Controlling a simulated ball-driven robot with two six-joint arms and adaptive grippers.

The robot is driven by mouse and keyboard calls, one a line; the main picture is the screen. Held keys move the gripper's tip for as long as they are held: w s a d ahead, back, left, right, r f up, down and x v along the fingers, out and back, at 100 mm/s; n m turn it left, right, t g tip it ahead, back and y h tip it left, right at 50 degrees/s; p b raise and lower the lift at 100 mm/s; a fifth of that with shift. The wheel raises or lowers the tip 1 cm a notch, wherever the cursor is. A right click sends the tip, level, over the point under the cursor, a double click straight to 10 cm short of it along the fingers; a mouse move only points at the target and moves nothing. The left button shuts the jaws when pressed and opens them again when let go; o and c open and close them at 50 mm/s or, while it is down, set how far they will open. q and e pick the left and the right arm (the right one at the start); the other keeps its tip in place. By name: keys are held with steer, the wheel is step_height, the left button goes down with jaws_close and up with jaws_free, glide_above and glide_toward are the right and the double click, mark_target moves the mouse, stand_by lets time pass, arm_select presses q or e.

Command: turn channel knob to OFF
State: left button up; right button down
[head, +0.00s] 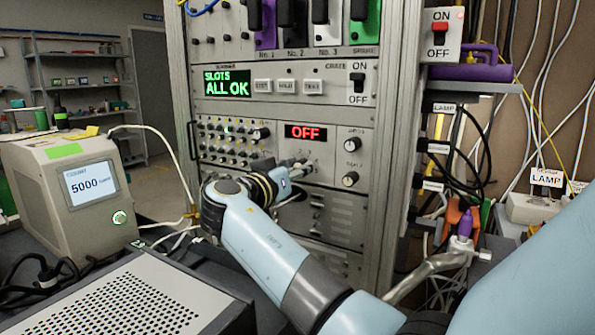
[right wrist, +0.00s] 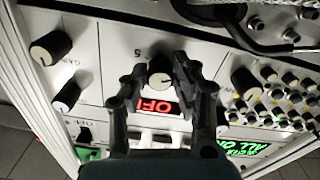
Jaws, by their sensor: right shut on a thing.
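The channel knob (right wrist: 160,77), dark with a pale face, sits between the two black fingers of my right gripper (right wrist: 159,68) in the right wrist view. The gripper is shut on it. In the head view my right gripper (head: 297,169) reaches the rack panel just below a red display (head: 305,132) that reads OFF, and it largely hides the knob. The same display shows upside down in the right wrist view (right wrist: 158,108). The knob's pointer is too small to read. My left gripper is not in view.
Two other knobs (head: 351,160) are right of the display. A panel of small knobs (head: 228,138) is left. A green screen (head: 226,82) above reads SLOTS ALL OK. A beige box (head: 62,185) with a 5000 screen stands left. Cables hang at the right.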

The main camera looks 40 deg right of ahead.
mark_target(306, 119)
steer(key=c, duration=1.1)
jaws_free()
steer(key=shift+o, duration=0.2)
step_height(306, 119, up, 10)
steer(key=shift+a+f, duration=0.1)
